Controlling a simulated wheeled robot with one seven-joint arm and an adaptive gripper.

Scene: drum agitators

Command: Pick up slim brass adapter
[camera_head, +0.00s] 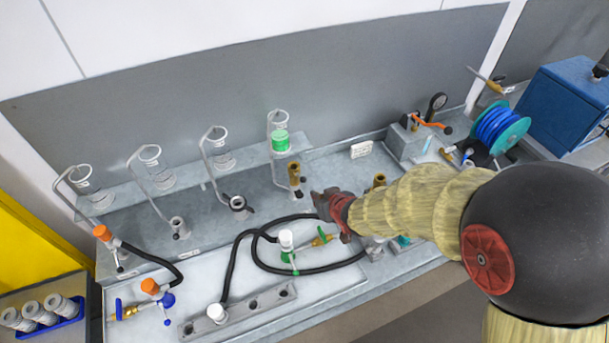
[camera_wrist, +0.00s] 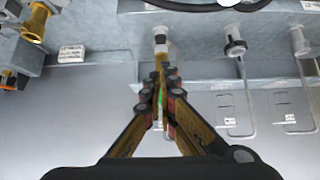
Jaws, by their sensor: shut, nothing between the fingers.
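A slim brass adapter (camera_head: 294,172) stands upright on a fitting below the green-filled beaker in the head view. In the wrist view, slim brass (camera_wrist: 160,60) shows in line with my fingertips, just beyond them and partly hidden by them. My gripper (camera_head: 320,203) is to the right of and in front of this adapter in the head view. In the wrist view its fingers (camera_wrist: 161,88) are drawn together and hold nothing. A wider brass piece (camera_head: 379,180) stands behind my forearm in the head view and also shows at the wrist view's upper left (camera_wrist: 38,22).
Glass beakers on bent stands line the back ledge, including one with green liquid (camera_head: 280,140). A looped black hose (camera_head: 263,262) and a white-capped valve (camera_head: 287,240) lie in front. A pump with a gauge (camera_head: 408,137) and a blue hose reel (camera_head: 497,128) stand at right.

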